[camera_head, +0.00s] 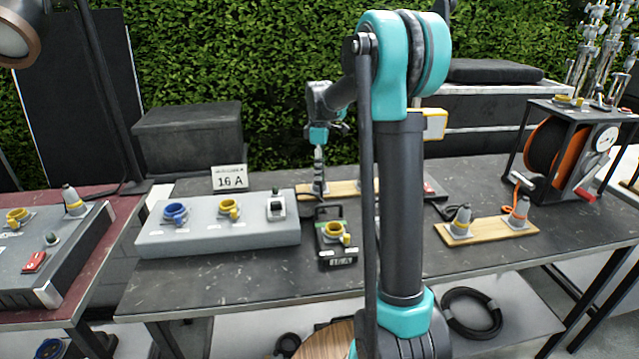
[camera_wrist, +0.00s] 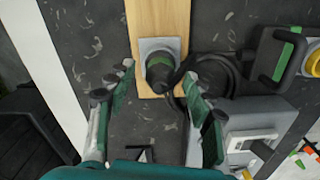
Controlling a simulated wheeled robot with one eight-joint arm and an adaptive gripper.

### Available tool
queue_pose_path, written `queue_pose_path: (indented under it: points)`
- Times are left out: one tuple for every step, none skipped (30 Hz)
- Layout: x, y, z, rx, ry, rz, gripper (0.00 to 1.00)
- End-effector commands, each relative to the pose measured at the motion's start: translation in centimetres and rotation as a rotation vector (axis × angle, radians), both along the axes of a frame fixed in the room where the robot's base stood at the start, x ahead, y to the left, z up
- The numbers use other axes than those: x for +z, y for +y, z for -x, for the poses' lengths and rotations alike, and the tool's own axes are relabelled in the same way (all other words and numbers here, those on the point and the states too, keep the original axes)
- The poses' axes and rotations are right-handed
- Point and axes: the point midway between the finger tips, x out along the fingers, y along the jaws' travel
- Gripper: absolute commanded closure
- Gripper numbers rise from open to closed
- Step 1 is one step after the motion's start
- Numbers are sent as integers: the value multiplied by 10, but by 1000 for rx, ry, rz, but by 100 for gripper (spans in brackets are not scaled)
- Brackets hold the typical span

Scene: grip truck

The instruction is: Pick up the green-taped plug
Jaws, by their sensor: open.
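In the wrist view a dark plug (camera_wrist: 160,68) with a greenish band stands on a grey square base on a wooden board (camera_wrist: 158,20). A black cable runs from it to the right. My gripper (camera_wrist: 158,76) is open, with one finger left of the plug and one right of it. Nothing is held, and I cannot tell whether a finger touches the plug. In the head view my gripper (camera_head: 318,182) points down over the wooden board (camera_head: 343,187) at the back of the dark table. The plug cannot be clearly made out there.
A black box with green tape and a yellow socket (camera_head: 336,232) stands in front of the board. A grey socket panel (camera_head: 190,240) lies to the left, with a "16 A" sign (camera_head: 230,178) behind. A second board with grey plugs (camera_head: 487,230) and a cable reel (camera_head: 560,150) are right.

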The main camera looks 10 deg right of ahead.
Motion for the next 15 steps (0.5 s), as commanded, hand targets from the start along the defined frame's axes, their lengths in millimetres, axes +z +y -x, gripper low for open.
queue_pose_path:
  points:
    - [-6, 0, 0, 0, 0, 0, 48]
    - [-9, 0, 0, 0, 0, 0, 48]
    - [-13, 0, 0, 0, 0, 0, 48]
    - [-15, 0, 0, 0, 0, 0, 48]
    - [-16, 0, 0, 0, 0, 0, 48]
    - [-17, 0, 0, 0, 0, 0, 48]
    - [-17, 0, 0, 0, 0, 0, 48]
    - [-17, 0, 0, 0, 0, 0, 48]
    - [-17, 0, 0, 0, 0, 0, 48]
    - [-17, 0, 0, 0, 0, 0, 48]
    - [-17, 0, 0, 0, 0, 0, 48]
    - [-17, 0, 0, 0, 0, 0, 48]
    - [-17, 0, 0, 0, 0, 0, 51]
    - [-17, 0, 0, 0, 0, 0, 55]
    - [-17, 0, 0, 0, 0, 0, 60]
